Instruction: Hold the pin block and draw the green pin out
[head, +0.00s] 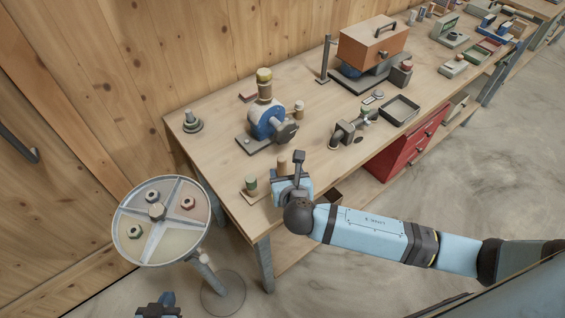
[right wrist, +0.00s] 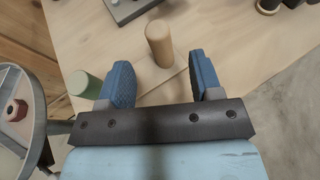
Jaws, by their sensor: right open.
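The pin block (head: 258,196) is a pale flat block near the table's front left corner; part of it also shows in the right wrist view (right wrist: 168,84). The green pin (head: 250,186) stands upright at its left end. In the right wrist view the green pin (right wrist: 86,84) is outside the left finger. A tan wooden pin (right wrist: 159,44) stands just beyond the gap between the fingers. My right gripper (right wrist: 163,84) is open and empty above the block, hiding part of it. My left gripper (head: 157,304) is low at the bottom edge, away from the block; its jaw gap is unclear.
A round sectioned tray (head: 126,222) on a stand is left of the table, with several nuts on it. A blue pump-like machine (head: 265,122) stands behind the block. A vise-like tool (head: 346,131) and a dark tray (head: 399,110) lie to the right. Bare tabletop (head: 220,165) lies left of the block.

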